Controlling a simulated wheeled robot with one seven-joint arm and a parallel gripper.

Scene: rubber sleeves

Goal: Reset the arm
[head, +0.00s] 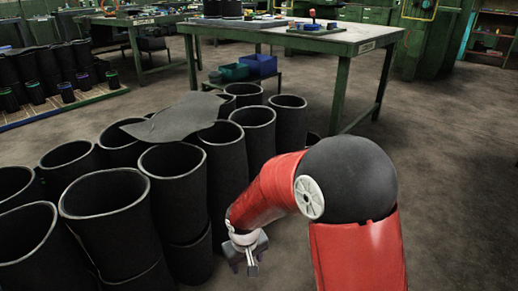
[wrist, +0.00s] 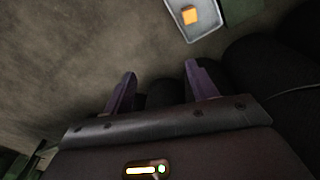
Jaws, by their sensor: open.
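My red arm (head: 270,190) with a black rounded joint (head: 350,178) reaches from the lower right toward the left in the head view. My gripper (head: 248,262) hangs at its end, low and just right of the black rubber sleeves. In the wrist view my gripper (wrist: 160,90) shows two purple-grey fingers spread wide apart. It is open, with nothing between the fingers.
Black rubber sleeves (head: 105,205) stand stacked at the left, with a flat dark sheet (head: 178,117) on top. A green-legged workbench (head: 290,38) stands behind. A light tray (wrist: 207,22) with an orange block (wrist: 190,15) shows in the wrist view. Floor at the right is clear.

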